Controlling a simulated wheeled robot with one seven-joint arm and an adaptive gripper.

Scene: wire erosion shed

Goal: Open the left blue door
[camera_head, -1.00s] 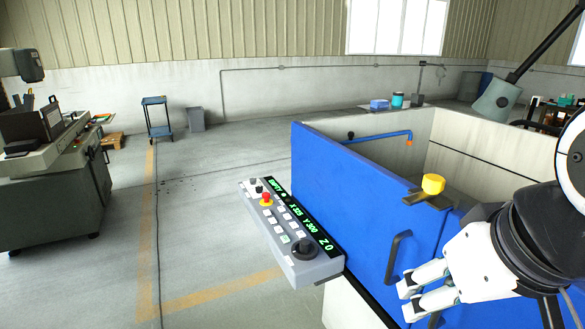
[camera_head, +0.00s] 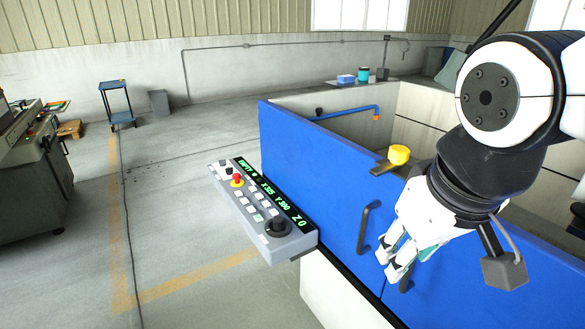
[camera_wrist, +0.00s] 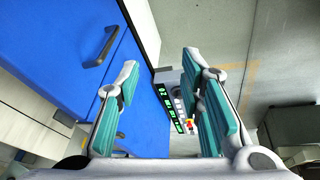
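The left blue door (camera_head: 310,160) stands shut in line with the right blue door (camera_head: 470,235) in the head view. Its black bar handle (camera_head: 367,228) is near the seam, just left of my gripper (camera_head: 388,268). The right door's handle (camera_head: 404,284) is partly hidden behind my fingers. In the wrist view my gripper (camera_wrist: 163,68) is open, its teal-padded fingers wide apart with nothing between them. Blue door surface (camera_wrist: 145,115) shows behind the fingers. One black handle (camera_wrist: 101,48) shows clearly at upper left; another dark piece is mostly hidden by the left finger.
A grey control panel (camera_head: 262,222) with a red button and knob juts out left of the left door. A yellow knob on a latch (camera_head: 398,154) sits atop the doors. A blue pipe (camera_head: 350,111) is inside the tank.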

